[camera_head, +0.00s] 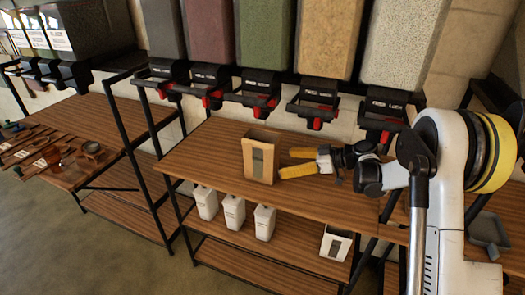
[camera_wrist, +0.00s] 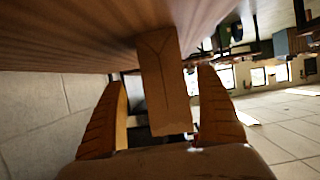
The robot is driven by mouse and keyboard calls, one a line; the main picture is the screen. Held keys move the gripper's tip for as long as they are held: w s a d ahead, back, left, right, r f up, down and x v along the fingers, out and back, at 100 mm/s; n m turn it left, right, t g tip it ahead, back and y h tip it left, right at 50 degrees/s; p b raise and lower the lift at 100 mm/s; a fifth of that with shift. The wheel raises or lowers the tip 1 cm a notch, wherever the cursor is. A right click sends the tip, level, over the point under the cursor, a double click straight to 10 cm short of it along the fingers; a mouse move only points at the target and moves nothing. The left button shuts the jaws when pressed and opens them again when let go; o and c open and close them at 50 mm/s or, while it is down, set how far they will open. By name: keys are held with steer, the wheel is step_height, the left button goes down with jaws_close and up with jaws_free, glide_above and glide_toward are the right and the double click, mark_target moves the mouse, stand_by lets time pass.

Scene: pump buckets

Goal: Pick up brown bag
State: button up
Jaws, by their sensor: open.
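The brown bag (camera_head: 260,157) stands upright on the upper wooden shelf, open at the top, with a dark window on its front. My gripper (camera_head: 296,162) is open, with its two yellow fingers pointing left at the bag's right side. In the head view the fingertips are close to the bag; I cannot tell whether they touch it. In the wrist view the bag (camera_wrist: 164,85) shows as a plain brown side panel between the two fingers (camera_wrist: 163,105), which stand apart from it on both sides.
The bag's shelf (camera_head: 200,157) is clear to its left. Dispensers with black and red outlets (camera_head: 259,92) hang above and behind. Several white containers (camera_head: 235,212) stand on the shelf below. A table (camera_head: 75,125) with scoops stands at the left.

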mark_target(276, 165)
steer(key=x, duration=0.5)
steer(key=shift+s+a+b, duration=0.1)
steer(key=shift+s+b, duration=0.2)
steer(key=shift+b, duration=0.05)
steer(key=x, duration=0.5)
steer(key=shift+w+a, duration=0.15)
steer(key=shift+a, duration=0.05)
steer(key=shift+r, duration=0.1)
steer(key=c, duration=1.5)
